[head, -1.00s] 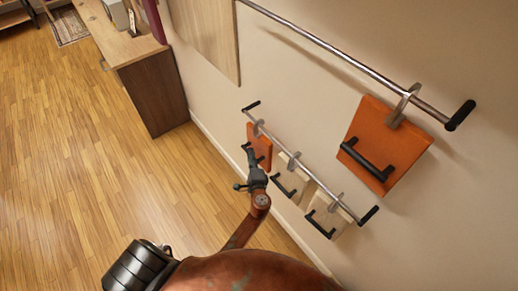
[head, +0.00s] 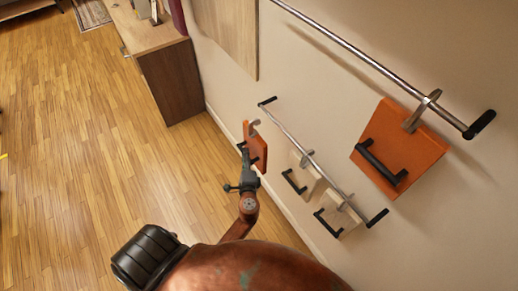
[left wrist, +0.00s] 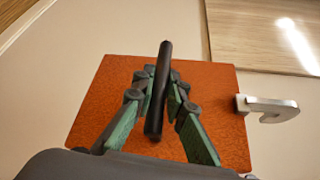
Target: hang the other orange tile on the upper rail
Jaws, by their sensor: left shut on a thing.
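An orange tile (head: 257,150) with a black handle and a metal hook (head: 253,127) is in my left gripper (head: 245,158). In the head view it is left of the lower rail (head: 290,134), its hook clear of the bar. In the left wrist view, the fingers (left wrist: 163,95) close around the black handle (left wrist: 160,88), with the orange face (left wrist: 215,90) behind and the hook (left wrist: 268,108) to the right. Another orange tile (head: 400,150) hangs by its hook near the lower right end of the upper rail (head: 375,69). My right gripper is not in view.
Two pale tiles with black handles (head: 303,178) (head: 338,219) hang on the lower rail. The upper rail is bare left of its orange tile. A wooden panel (head: 228,30) is on the wall, and a wooden desk (head: 170,75) stands at the back left.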

